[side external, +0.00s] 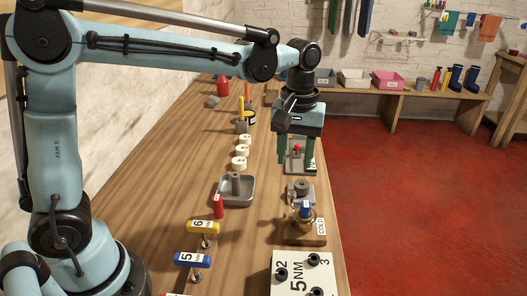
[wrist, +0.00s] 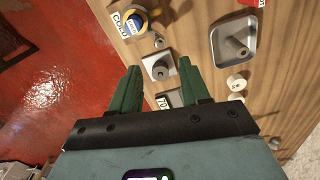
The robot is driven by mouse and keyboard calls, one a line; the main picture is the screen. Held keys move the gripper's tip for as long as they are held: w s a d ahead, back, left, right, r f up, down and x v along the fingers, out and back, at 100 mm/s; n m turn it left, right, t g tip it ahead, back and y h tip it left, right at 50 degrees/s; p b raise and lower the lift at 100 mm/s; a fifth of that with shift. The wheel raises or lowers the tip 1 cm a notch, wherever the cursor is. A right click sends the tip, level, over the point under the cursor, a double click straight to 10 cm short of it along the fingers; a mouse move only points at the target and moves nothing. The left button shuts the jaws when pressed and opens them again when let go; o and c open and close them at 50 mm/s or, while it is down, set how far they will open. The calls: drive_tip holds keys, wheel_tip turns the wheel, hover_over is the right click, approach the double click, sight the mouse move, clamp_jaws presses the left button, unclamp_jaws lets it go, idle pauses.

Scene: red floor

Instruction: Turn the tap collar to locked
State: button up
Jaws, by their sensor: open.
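A brass tap (side external: 296,225) with a blue top (side external: 306,208) stands on a wooden block with a COLD label near the front right of the bench. In the wrist view the COLD fitting (wrist: 137,24) shows at the top left as a yellow and blue round shape. I cannot tell its collar's setting or read any lock mark. My gripper (side external: 296,166) points down above the bench, beyond the tap and apart from it. Its two green fingers (wrist: 160,75) are spread with nothing held between them.
A grey cylinder on a square plate (side external: 301,188) stands just beyond the tap; it also shows in the wrist view (wrist: 159,68). A grey tray (side external: 236,196) with a post lies left. Numbered yellow (side external: 203,227) and blue (side external: 192,260) handles and a white 5NM block (side external: 290,262) are nearer.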

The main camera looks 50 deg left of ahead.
sight(292, 192)
wheel_tip(292, 192, down, 9)
idle(0.4)
clamp_jaws()
